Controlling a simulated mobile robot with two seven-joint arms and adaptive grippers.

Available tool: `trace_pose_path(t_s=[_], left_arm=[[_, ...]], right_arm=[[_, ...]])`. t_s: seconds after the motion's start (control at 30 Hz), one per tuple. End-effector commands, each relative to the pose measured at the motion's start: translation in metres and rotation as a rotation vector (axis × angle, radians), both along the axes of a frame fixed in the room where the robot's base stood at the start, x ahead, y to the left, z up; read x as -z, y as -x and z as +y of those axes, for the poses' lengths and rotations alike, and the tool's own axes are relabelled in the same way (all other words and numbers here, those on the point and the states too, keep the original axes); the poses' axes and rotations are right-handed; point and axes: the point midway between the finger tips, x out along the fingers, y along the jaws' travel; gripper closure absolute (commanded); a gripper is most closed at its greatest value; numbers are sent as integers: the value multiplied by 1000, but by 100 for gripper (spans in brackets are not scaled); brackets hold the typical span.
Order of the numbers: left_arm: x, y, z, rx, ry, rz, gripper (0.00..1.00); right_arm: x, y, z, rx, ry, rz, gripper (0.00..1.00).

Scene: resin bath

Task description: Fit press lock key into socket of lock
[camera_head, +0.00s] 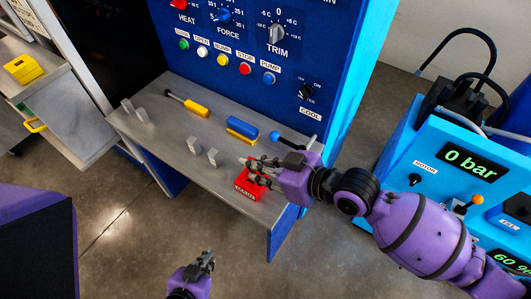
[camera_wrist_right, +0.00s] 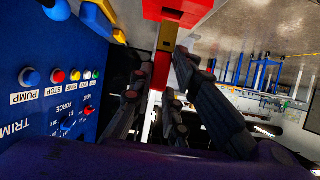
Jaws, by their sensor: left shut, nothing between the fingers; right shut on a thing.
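The red lock block (camera_head: 250,187), with a small white label, sits near the front edge of the grey shelf. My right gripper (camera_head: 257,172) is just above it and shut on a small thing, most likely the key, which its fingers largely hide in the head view. In the right wrist view, a yellow-brass piece (camera_wrist_right: 167,37) shows just beyond the fingers (camera_wrist_right: 166,75), against the red block (camera_wrist_right: 180,10). I cannot tell whether it is inside the socket. My left gripper (camera_head: 203,264) is shut and empty, low in front of the shelf.
On the grey shelf (camera_head: 165,140) are a yellow-handled tool (camera_head: 195,108), a blue-and-yellow block (camera_head: 242,130) and grey upright posts (camera_head: 203,151). The blue button panel (camera_head: 225,55) rises behind. A pump unit (camera_head: 440,150) stands at right. Open floor lies in front.

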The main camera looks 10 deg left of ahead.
Motion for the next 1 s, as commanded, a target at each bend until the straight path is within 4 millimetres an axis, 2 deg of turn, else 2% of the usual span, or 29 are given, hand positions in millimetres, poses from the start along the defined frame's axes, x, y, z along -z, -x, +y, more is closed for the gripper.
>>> trace_pose_path(t_s=[0.53, 1.0], left_arm=[[-2, -2, 0, 0, 0, -4, 100], [6, 5, -1, 1, 1, 11, 100]], right_arm=[[0, 0, 0, 0, -1, 0, 100], [11, 0, 0, 0, -1, 0, 100]])
